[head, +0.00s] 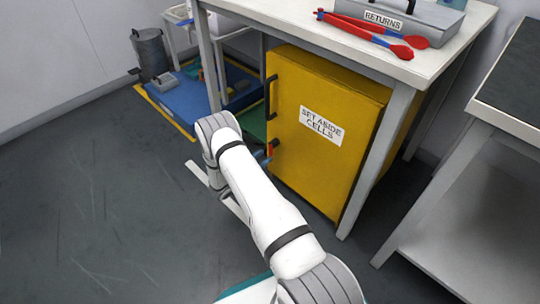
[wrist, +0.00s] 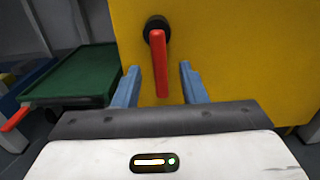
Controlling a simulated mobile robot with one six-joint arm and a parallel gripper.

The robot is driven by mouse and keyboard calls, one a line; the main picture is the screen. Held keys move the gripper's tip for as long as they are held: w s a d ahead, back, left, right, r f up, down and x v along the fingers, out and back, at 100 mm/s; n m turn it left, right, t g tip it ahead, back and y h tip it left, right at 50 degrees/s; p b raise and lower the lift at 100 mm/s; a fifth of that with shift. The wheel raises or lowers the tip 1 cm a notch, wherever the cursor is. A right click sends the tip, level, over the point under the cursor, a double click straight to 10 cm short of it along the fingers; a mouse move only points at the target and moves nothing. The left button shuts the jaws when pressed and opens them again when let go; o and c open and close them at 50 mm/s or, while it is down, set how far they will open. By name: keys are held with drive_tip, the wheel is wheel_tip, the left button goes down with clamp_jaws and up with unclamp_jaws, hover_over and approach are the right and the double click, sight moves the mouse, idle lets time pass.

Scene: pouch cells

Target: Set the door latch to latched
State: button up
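The yellow cabinet (head: 300,165) labelled "SET ASIDE CELLS" stands under the table with its door closed or nearly so; I cannot tell which. The door latch is a red lever (wrist: 159,65) on a round black pivot (wrist: 157,27), hanging almost straight down in the wrist view. In the head view the latch (head: 270,146) shows small at the door's left edge, partly hidden by my arm. My gripper (wrist: 158,80) is open, with one blue finger on each side of the lever and a visible gap to both. The gripper (head: 263,157) is mostly hidden in the head view.
A black door handle (head: 270,97) sits above the latch. A green tray (wrist: 80,72) lies left of the cabinet. The table (head: 330,38) bears a grey "RETURNS" box (head: 385,20) and red tongs (head: 375,34). A second bench (head: 500,115) stands right. Floor at left is clear.

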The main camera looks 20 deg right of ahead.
sight(270, 153)
drive_tip(key=b+x, duration=0.1)
drive_tip(key=x, duration=0.4)
clamp_jaws()
idle(0.3)
